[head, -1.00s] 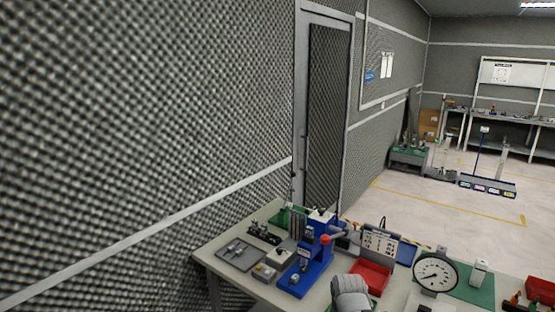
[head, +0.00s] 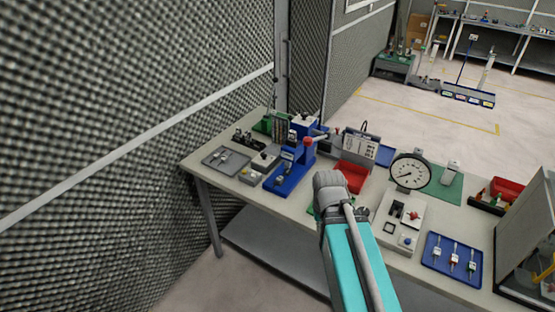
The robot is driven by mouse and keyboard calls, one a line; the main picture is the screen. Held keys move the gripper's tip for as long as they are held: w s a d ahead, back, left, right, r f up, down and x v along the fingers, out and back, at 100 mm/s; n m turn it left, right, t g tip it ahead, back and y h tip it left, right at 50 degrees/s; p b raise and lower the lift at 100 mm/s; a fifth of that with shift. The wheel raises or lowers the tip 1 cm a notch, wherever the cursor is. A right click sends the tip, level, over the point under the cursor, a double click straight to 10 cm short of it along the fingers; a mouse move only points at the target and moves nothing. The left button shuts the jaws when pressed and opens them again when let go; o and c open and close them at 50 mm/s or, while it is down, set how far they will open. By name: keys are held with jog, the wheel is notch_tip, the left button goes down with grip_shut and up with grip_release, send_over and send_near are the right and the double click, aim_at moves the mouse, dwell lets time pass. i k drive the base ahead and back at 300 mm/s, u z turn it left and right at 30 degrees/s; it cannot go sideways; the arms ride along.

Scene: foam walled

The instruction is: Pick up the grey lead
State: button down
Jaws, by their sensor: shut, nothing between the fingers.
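A blue tray (head: 428,262) lies on the bench at the lower right with three small slim items on it. My teal and grey arm reaches up from the bottom middle of the head view, left of this tray. My gripper does not show.
An upright panel (head: 524,225) stands at the right.

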aim_at(279, 179)
jog(key=k, duration=1.35)
jog(key=z, duration=0.6)
jog(key=i, duration=1.7)
jog(key=u, duration=0.65)
